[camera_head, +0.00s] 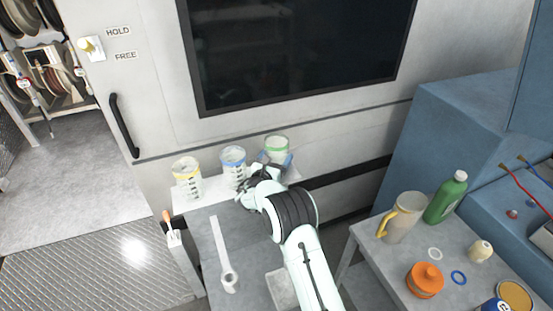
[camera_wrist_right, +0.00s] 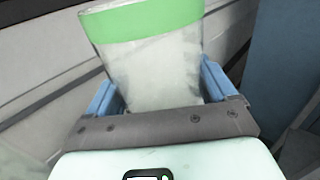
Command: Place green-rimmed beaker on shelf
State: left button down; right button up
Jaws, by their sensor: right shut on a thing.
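The green-rimmed beaker (camera_head: 275,148) is a clear cup with a green band at its top. In the right wrist view the green-rimmed beaker (camera_wrist_right: 145,50) stands between the two blue fingers of my right gripper (camera_wrist_right: 160,90), which is shut on it. In the head view my right gripper (camera_head: 272,166) is at the right end of the white shelf (camera_head: 208,194). The beaker's base is hidden behind the gripper, so I cannot tell whether it touches the shelf. My left gripper is not in view.
A yellow-rimmed beaker (camera_head: 187,177) and a blue-rimmed beaker (camera_head: 233,165) stand on the shelf to the left. A wrench-like tool (camera_head: 229,275) lies on the grey surface in front. A side table at right holds a pitcher (camera_head: 402,217), a green bottle (camera_head: 447,197) and an orange container (camera_head: 424,281).

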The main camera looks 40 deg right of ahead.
jog(key=shift+w+f, duration=0.1)
jog(key=shift+f, duration=0.35)
jog(key=shift+f, duration=0.15)
jog(key=o, duration=0.9)
